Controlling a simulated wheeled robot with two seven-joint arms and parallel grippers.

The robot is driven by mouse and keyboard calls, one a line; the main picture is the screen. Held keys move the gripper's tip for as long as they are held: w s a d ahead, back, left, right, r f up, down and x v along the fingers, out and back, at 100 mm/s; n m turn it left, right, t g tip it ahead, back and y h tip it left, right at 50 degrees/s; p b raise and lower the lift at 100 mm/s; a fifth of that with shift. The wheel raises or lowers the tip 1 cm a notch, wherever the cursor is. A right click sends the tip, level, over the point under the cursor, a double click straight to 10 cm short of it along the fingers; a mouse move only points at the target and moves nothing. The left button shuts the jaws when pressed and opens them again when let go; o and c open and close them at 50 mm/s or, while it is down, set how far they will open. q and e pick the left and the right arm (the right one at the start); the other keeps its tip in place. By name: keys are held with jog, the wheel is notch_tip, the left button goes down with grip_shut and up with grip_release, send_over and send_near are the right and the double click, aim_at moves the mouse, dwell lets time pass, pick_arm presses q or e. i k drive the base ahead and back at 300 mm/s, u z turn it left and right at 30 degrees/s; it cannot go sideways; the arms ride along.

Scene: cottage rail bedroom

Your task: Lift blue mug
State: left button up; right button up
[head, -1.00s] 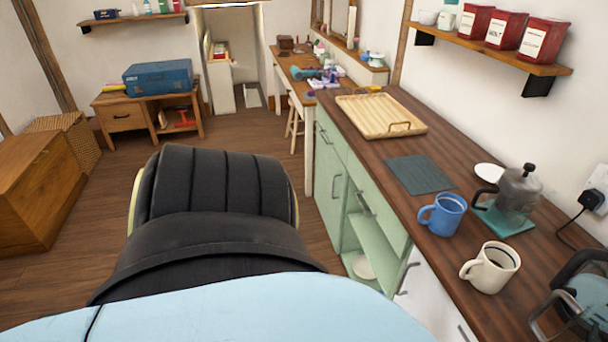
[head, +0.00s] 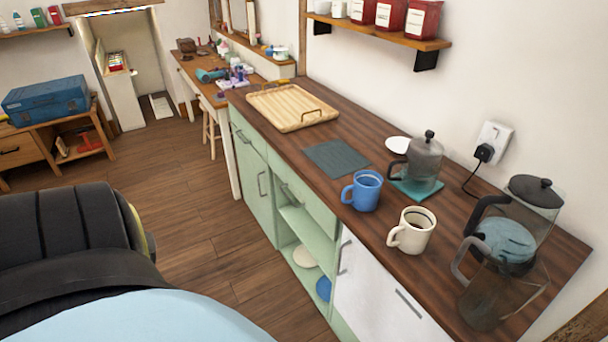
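The blue mug (head: 367,193) stands upright on the dark wooden counter (head: 382,228), near its front edge, with its handle toward the left. A cream mug (head: 417,232) stands in front of it to the right. A grey metal coffee pot (head: 426,160) on a teal mat (head: 416,186) stands behind it to the right. Neither of my grippers shows in this view.
A slate mat (head: 338,157) and wooden tray (head: 293,108) lie farther back on the counter. A white saucer (head: 398,144) lies near the wall. A glass press (head: 530,212) and kettle-like jug (head: 497,280) stand at the right. The floor (head: 190,200) left of the cabinets is clear.

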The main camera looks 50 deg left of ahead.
aim_at(360, 193)
jog(key=u, duration=2.5)
jog(key=i, duration=0.65)
jog(key=z, duration=2.7)
